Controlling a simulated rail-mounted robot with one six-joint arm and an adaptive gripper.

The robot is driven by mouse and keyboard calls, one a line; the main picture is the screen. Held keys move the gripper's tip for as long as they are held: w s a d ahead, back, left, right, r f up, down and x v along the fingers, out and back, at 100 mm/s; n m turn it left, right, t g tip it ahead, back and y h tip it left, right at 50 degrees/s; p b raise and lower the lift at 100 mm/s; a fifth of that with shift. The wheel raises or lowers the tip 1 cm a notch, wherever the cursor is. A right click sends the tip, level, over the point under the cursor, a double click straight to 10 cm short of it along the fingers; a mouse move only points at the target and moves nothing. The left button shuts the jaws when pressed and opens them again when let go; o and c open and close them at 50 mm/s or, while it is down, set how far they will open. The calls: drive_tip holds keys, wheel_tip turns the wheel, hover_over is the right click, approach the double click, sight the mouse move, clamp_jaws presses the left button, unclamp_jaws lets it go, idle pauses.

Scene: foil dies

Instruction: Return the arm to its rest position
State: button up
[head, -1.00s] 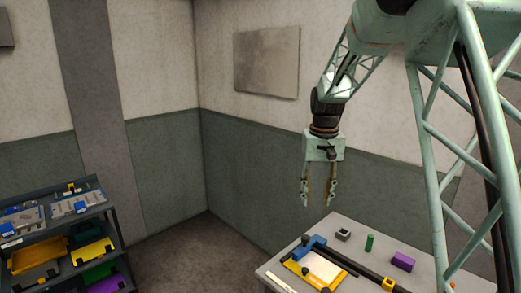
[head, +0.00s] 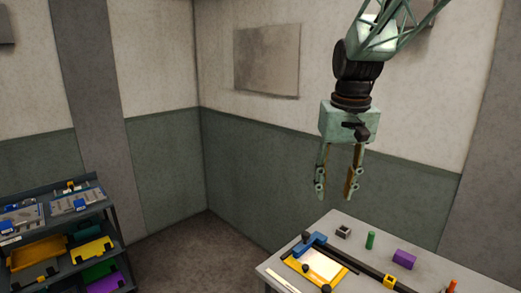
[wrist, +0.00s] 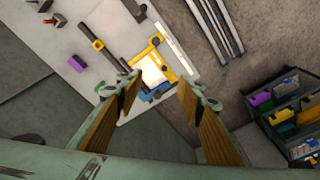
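My gripper (head: 337,190) hangs pointing down in the head view, well above the table and in front of the wall. Its two fingers are apart with nothing between them. In the wrist view the gripper (wrist: 155,100) is also open, with its wood-toned finger pads spread over the distant table. My arm comes down to it from the top right of the head view.
The grey table (head: 330,225) bears a yellow frame with a white sheet (head: 322,266), a blue block, a black bar, a green cylinder (head: 370,240) and a purple block (head: 404,259). A shelf rack (head: 114,229) with coloured bins stands at left. Air around the gripper is clear.

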drive_tip(key=s+r+t+b, duration=0.1)
drive_tip(key=s+r, duration=0.1)
drive_tip(key=s, duration=0.8)
drive_tip(key=s+r+b, duration=0.1)
drive_tip(key=s+r, duration=0.1)
drive_tip(key=s, duration=0.7)
drive_tip(key=s+f, duration=0.2)
drive_tip(key=s, duration=0.7)
drive_tip(key=s+d+f+t+b, duration=0.1)
drive_tip(key=s+f, duration=0.2)
drive_tip(key=s, duration=0.7)
drive_tip(key=shift+s+b, duration=0.15)
drive_tip(key=shift+b, duration=0.15)
drive_tip(key=shift+r, duration=0.1)
drive_tip(key=shift+c, duration=0.2)
